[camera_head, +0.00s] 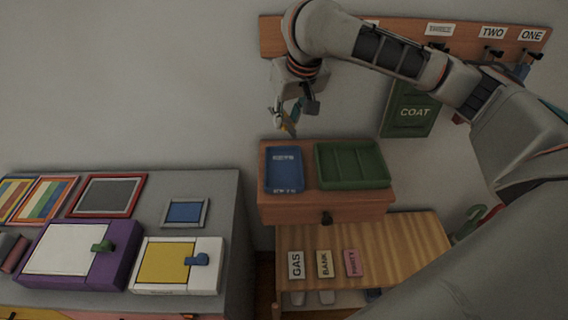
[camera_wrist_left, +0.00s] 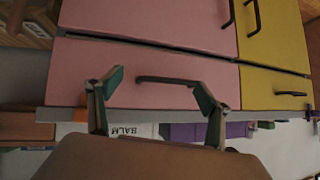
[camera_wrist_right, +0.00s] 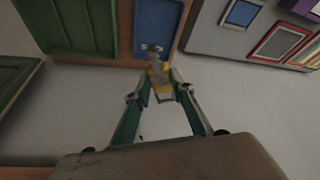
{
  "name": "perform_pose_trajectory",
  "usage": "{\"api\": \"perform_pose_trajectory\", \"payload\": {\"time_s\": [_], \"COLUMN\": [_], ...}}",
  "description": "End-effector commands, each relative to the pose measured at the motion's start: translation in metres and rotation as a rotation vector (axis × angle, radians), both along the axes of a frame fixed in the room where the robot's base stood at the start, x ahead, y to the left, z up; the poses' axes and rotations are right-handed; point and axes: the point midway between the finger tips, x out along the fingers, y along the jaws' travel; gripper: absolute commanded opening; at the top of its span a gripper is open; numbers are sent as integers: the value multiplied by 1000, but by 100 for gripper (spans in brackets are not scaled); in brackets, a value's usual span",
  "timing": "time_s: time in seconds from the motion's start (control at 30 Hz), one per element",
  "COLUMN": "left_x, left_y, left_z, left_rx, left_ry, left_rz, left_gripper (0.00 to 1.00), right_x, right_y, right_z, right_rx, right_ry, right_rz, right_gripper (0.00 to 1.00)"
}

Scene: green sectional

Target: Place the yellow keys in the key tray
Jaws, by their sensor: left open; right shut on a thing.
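The yellow keys (camera_wrist_right: 158,78) are between the fingertips of my right gripper (camera_wrist_right: 162,98), which is shut on them. In the head view my right gripper (camera_head: 293,112) holds the keys (camera_head: 286,125) in the air above the blue key tray (camera_head: 284,182). The tray lies on the left of the small wooden shelf top and bears a "KEYS" label. It also shows in the right wrist view (camera_wrist_right: 156,22), beyond the keys. My left gripper (camera_wrist_left: 160,82) is open and empty in front of pink drawers. It is not visible in the head view.
A green divided tray (camera_head: 351,165) sits right of the key tray. Below are a wooden bench (camera_head: 400,245) with labelled tags and, at left, a grey cabinet (camera_head: 225,200) with boxes and frames.

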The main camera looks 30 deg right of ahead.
Motion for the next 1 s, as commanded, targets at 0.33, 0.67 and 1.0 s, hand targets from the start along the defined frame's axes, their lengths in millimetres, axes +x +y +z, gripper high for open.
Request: {"api": "perform_pose_trajectory", "payload": {"time_s": [0.33,0.67,1.0], "left_x": [-3,5,6], "left_y": [-4,-6,-3], "left_z": [-2,3,4], "left_rx": [-9,-16,-8], "left_ry": [6,-7,-10], "left_rz": [3,10,6], "left_gripper": [78,78,78], "right_x": [-2,0,0], "right_y": [0,0,0], "right_z": [-85,-124,-165], "right_rx": [2,1,0], "right_ry": [6,0,1], "right_rz": [-1,-1,0], "right_gripper": [2,2,2]}}
